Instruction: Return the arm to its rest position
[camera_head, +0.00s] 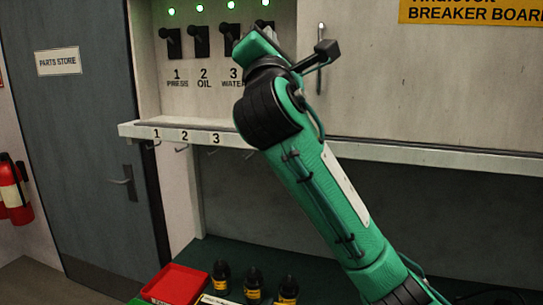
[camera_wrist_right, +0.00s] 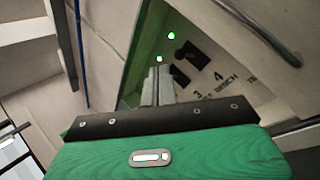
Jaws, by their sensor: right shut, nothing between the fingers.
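My right arm (camera_head: 325,190) comes in from the lower right of the head view and is raised toward the switch panel. Its gripper (camera_wrist_right: 157,75) shows in the wrist view, with the two fingers shut together and nothing between them. They point at the panel near the switches. In the head view the hand (camera_head: 262,45) covers part of the panel right of switch 3, and its fingertips are hard to make out. I cannot tell whether the fingers touch the panel. My left gripper is not in view.
Black switches (camera_head: 201,41) sit under lit green lamps (camera_head: 200,8). A white ledge (camera_head: 440,156) with numbered hooks (camera_head: 181,149) runs below. A red tray (camera_head: 174,285) and several dark bottles (camera_head: 253,286) stand on the green surface. A grey door (camera_head: 95,150) is at left.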

